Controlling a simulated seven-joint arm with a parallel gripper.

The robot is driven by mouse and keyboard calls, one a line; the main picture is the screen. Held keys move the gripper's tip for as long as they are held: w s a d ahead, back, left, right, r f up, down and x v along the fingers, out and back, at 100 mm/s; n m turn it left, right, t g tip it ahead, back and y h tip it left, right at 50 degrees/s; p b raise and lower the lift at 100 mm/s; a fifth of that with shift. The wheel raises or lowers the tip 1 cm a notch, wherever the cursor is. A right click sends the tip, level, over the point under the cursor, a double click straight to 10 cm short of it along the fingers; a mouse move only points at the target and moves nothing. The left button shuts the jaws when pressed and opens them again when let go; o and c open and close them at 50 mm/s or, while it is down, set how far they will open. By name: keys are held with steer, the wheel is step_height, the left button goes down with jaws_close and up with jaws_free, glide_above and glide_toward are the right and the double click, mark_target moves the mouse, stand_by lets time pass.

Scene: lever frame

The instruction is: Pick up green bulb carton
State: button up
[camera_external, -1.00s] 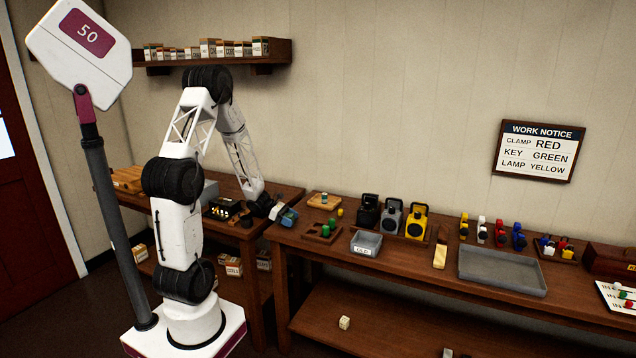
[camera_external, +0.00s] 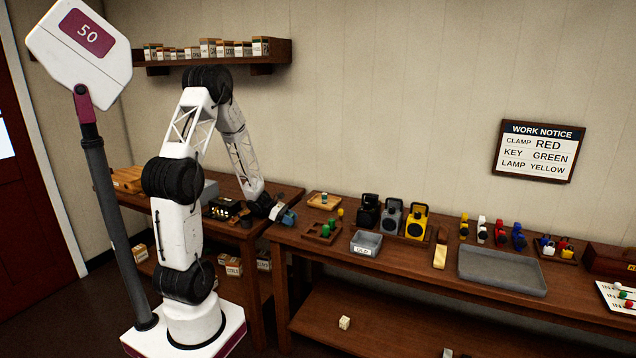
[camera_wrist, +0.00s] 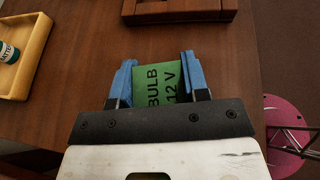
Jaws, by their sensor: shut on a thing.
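In the external view my gripper (camera_external: 285,215) is at the left end of the right-hand bench, near the gap between the benches. The carton is too small there to make out clearly. I cannot tell how far it is above the wood.
In the wrist view a yellow tray (camera_wrist: 40,58) with a battery (camera_wrist: 9,52) is at left, and a wooden holder (camera_wrist: 180,12) is at top. The bench edge drops to floor at right. A grey bin (camera_external: 366,244) and wooden holder (camera_external: 322,233) stand right of my gripper in the external view.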

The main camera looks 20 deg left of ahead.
steer(key=shift+r, duration=0.2)
steer(key=shift+r, duration=0.85)
steer(key=shift+s+r, duration=0.3)
steer(key=shift+r, duration=0.5)
steer(key=s, duration=0.5)
steer(key=s+a+r, duration=0.1)
steer(key=s, duration=0.4)
steer(key=s+a, duration=0.1)
steer(key=s, duration=0.4)
steer(key=shift+a+r, duration=0.25)
steer(key=shift+r, duration=0.05)
steer(key=shift+f, duration=0.1)
